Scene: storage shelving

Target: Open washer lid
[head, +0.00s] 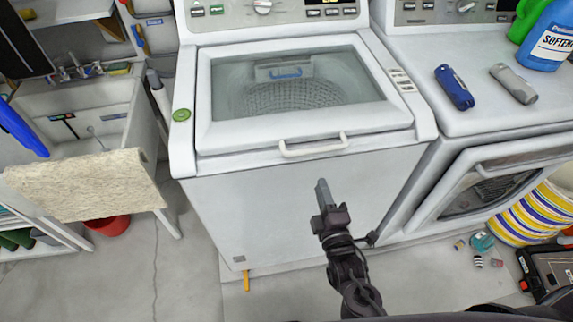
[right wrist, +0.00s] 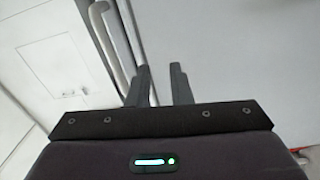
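The white top-loading washer (head: 280,205) stands in the middle of the head view. Its lid (head: 205,110), a white frame around a glass window, lies shut on top. A white bar handle (head: 314,148) runs along the lid's front edge; it also shows in the right wrist view (right wrist: 112,50), beyond and left of the fingers. My right gripper (head: 322,186) is in front of the washer, below the handle in the picture and apart from it. Its two dark fingers (right wrist: 160,85) are apart with nothing between them. My left gripper is not in view.
A sink with a beige towel (head: 85,185) is at left. Small items and a striped basket (head: 530,213) are on the floor at right.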

